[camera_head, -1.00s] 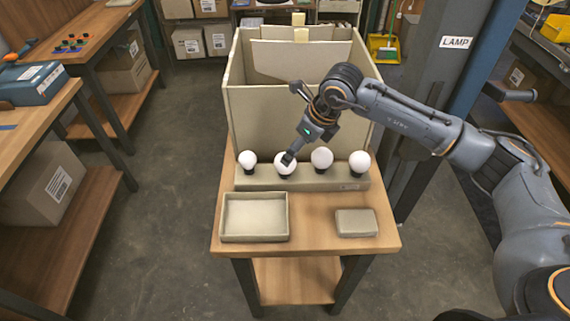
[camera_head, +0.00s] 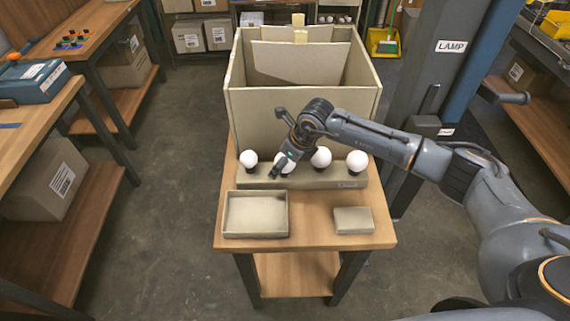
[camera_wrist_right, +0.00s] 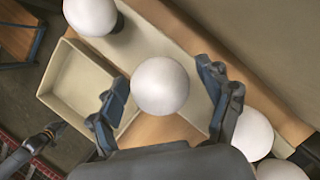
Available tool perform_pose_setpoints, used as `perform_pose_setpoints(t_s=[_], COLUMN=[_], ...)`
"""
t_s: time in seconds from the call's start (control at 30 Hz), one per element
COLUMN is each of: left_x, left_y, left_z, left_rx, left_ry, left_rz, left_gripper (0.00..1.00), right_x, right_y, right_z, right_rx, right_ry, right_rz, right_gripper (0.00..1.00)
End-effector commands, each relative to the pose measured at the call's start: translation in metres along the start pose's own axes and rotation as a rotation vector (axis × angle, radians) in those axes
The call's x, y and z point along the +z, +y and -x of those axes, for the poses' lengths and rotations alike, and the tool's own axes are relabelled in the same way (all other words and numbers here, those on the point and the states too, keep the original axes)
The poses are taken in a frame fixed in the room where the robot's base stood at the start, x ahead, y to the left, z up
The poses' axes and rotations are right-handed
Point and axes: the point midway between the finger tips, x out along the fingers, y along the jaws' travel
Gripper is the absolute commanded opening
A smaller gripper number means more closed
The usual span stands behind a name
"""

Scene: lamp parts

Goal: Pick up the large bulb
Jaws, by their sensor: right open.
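Several white round bulbs with dark bases stand in a row on a beige holder (camera_head: 325,180). The second bulb from the left (camera_head: 284,164) is partly hidden by my right gripper (camera_head: 278,168). In the right wrist view this bulb (camera_wrist_right: 160,87) shows between the two spread fingers of my right gripper (camera_wrist_right: 168,98), with a gap on both sides. The leftmost bulb (camera_head: 248,159), third bulb (camera_head: 321,157) and rightmost bulb (camera_head: 357,161) stand upright. Their sizes look close. A dark jointed part at the wrist view's lower left may be my left gripper (camera_wrist_right: 42,138); its fingers are unclear.
An open shallow tray (camera_head: 228,234) and a small beige block (camera_head: 353,220) lie on the table (camera_head: 312,233) in front of the holder. A tall beige box (camera_head: 240,120) stands behind. A dark post (camera_head: 425,90) marked LAMP stands at the right.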

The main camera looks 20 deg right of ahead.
Motion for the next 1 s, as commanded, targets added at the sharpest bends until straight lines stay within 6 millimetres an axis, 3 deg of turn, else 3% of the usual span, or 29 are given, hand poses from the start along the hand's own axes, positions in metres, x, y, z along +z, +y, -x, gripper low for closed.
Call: perform_pose_setpoints(t_s=[0.03, 0.27, 0.67, 0.9, 1.0], left_x=[0.0, 0.0, 0.0, 0.001, 0.001], left_y=[0.0, 0.0, 0.0, 0.0, 0.0], left_z=[0.0, 0.0, -0.001, -0.009, -0.014], left_rx=[0.0, 0.0, 0.0, 0.0, 0.0], left_ry=[0.0, 0.0, 0.0, 0.0, 0.0], left_rz=[0.0, 0.0, 0.0, 0.0, 0.0], left_gripper=[0.0, 0.0, 0.0, 0.0, 0.0], right_x=[0.0, 0.0, 0.003, 0.013, 0.008], right_y=[0.0, 0.0, -0.001, -0.001, 0.005], right_z=[0.0, 0.001, 0.004, 0.029, 0.042], right_rx=[0.0, 0.0, 0.0, -0.002, 0.0], right_ry=[0.0, -0.001, -0.003, -0.006, -0.004], right_rz=[0.0, 0.0, 0.0, 0.002, 0.002], right_gripper=[0.72, 0.28, 0.27, 0.27, 0.27])
